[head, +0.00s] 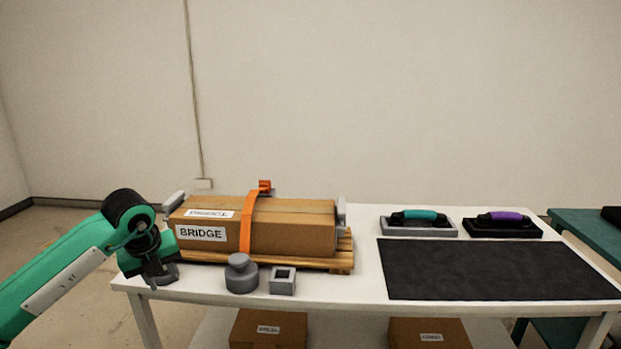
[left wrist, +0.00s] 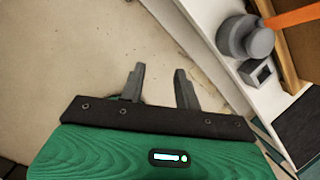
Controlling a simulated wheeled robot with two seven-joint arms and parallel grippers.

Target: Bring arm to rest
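My left gripper (head: 160,274) hangs at the left end of the white table (head: 345,290), beside the cardboard box. The left wrist view shows its two grey fingers (left wrist: 160,78) apart, with nothing between them and pale floor behind. My left arm (head: 60,272) is green and comes in from the left edge. My right gripper is in neither view.
A cardboard box (head: 290,238) marked BRIDGE, with an orange strap (head: 247,225), lies on a wooden pallet (head: 343,256). A grey round weight (head: 241,278) and a grey square block (head: 283,281) stand before it. A dark mat (head: 490,270) covers the right front. Boxes sit below.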

